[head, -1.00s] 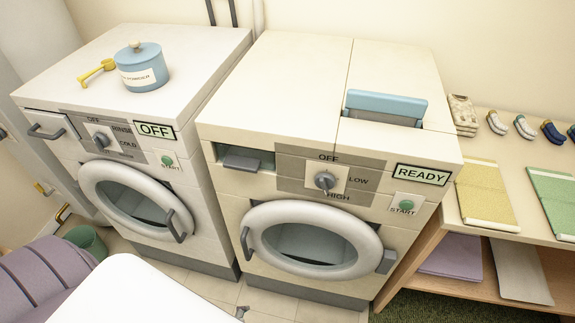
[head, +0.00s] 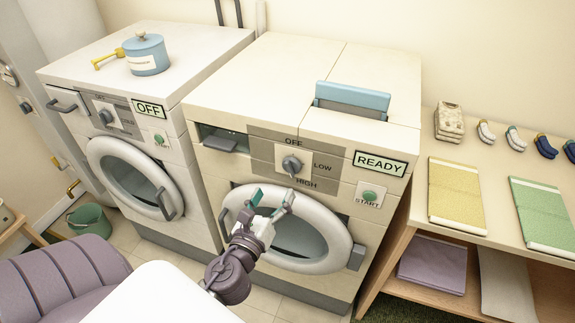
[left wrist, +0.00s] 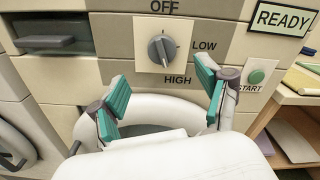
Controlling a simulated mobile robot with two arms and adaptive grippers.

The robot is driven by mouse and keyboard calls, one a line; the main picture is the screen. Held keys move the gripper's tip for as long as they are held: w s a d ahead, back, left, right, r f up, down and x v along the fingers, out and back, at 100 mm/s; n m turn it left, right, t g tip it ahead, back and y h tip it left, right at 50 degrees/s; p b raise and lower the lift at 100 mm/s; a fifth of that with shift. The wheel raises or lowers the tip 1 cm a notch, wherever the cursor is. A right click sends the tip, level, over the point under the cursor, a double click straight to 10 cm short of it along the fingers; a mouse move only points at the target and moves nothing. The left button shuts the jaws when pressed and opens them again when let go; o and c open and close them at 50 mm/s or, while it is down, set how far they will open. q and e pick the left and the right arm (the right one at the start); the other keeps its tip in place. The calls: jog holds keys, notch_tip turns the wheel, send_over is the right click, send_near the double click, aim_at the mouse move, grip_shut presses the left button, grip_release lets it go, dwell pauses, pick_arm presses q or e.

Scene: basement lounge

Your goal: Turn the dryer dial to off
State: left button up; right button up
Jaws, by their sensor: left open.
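The dryer (head: 270,95) is the cream machine on the right, with a lit READY display (head: 380,163). Its grey dial (head: 291,165) sits on a pale plate among the labels OFF above, LOW at right and HIGH below. My left gripper (head: 271,203) is open and empty, in front of the dryer door (head: 325,255) and below the dial. In the left wrist view the dial (left wrist: 161,48) shows above and between the two teal fingers (left wrist: 162,97), apart from both. My right gripper is not in view.
A green START button (head: 370,195) is right of the dial. The washer (head: 130,110), showing OFF, stands at left with a blue pot (head: 146,55) on top. A shelf (head: 415,220) with folded cloths is at right. A purple padded seat (head: 60,280) is at front left.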

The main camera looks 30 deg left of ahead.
aim_at(288, 170)
pick_arm(q)
jog(key=p+x, duration=0.2)
jog(key=x, duration=0.7)
jog(key=shift+w, duration=0.4)
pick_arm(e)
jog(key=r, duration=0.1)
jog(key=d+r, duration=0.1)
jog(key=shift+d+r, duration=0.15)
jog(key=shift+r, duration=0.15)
pick_arm(q)
jog(key=shift+c, duration=0.3)
jog(key=c, duration=1.1)
jog(key=shift+o, duration=0.2)
